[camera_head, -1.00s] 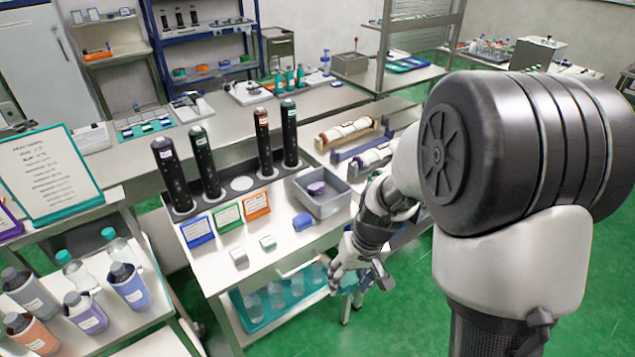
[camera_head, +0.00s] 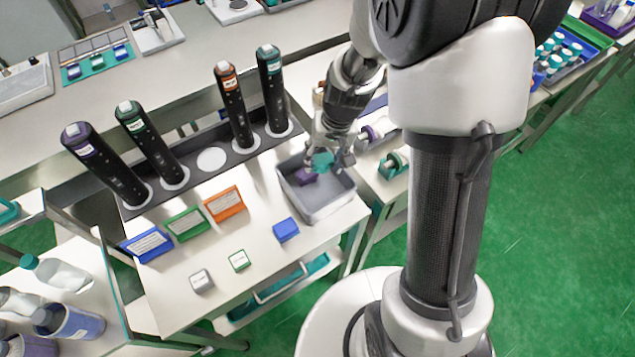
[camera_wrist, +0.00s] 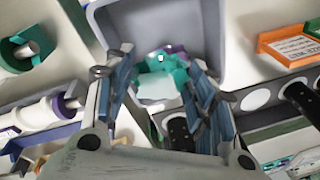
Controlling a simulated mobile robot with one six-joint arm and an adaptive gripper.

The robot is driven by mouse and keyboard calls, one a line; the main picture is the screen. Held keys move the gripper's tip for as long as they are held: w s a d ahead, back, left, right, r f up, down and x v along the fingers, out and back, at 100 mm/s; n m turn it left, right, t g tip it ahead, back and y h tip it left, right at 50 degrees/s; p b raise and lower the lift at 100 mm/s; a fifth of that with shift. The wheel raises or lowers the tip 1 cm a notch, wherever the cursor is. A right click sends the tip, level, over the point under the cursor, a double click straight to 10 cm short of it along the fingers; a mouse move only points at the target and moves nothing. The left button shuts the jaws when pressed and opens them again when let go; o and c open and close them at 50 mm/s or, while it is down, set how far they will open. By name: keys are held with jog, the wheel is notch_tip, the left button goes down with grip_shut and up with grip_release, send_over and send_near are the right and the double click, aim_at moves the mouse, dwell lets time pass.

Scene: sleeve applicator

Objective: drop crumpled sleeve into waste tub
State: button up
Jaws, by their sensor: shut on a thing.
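The crumpled sleeve is teal with a pale patch, and it shows in the head view (camera_head: 322,160) and in the wrist view (camera_wrist: 163,78). My gripper (camera_head: 330,152) is shut on it, pointing down over the grey waste tub. The grey waste tub (camera_head: 324,210) stands at the right end of the near table; its wall also shows in the wrist view (camera_wrist: 215,28). A purple crumpled piece (camera_head: 306,176) lies in the tub, partly hidden by the teal sleeve in the wrist view. I cannot tell how high the sleeve is above the tub floor.
Blue, green and orange label cards (camera_head: 224,204) and small blocks (camera_head: 285,229) lie left of the tub. Rolls on holders (camera_head: 369,135) sit right of it.

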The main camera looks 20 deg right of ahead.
aim_at(324, 170)
jog(key=f, duration=0.1)
jog(key=f+b, duration=0.2)
jog(key=shift+s+a+f, duration=0.1)
jog(key=shift+s+f, duration=0.15)
jog(key=shift+s, duration=0.05)
jog(key=shift+w+f+b, duration=0.1)
jog(key=shift+f+b, duration=0.2)
jog(key=shift+f, duration=0.05)
jog(key=shift+r, duration=0.1)
jog(key=o, duration=0.8)
jog(key=shift+r, duration=0.1)
jog(key=r, duration=0.4)
jog(key=s+d+r, duration=0.1)
jog(key=r, duration=0.6)
jog(key=shift+s+d+r, duration=0.25)
jog(key=shift+d+r, duration=0.05)
jog(key=shift+r, duration=0.05)
